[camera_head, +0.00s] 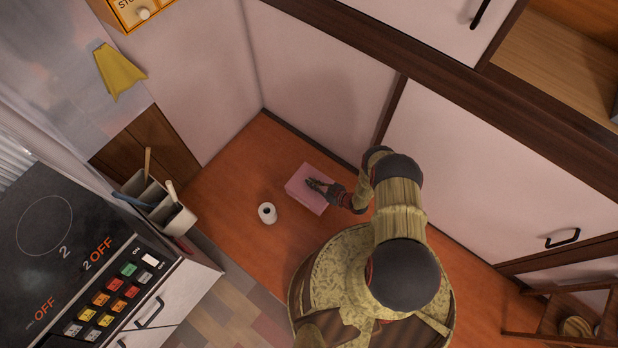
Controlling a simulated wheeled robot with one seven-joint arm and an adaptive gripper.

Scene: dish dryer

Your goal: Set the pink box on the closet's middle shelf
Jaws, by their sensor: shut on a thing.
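The pink box (304,200) is in the middle of the view, over the orange-brown wooden surface, near the pale wall panel. My gripper (318,186) reaches it from the right and is shut on the box's upper part. The fingers cover part of the box's top. I cannot tell whether the box touches the surface or is slightly lifted. An open wooden compartment (545,62) shows at the top right, part of the pale cabinet with dark frames. I cannot tell which shelf is the closet's middle one.
A small white roll (267,213) stands left of the box. A utensil holder (160,206) and a stove panel (95,295) are at the left. A pale sliding door (480,170) with a dark handle is at the right. A low wooden rack (565,312) is at the lower right.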

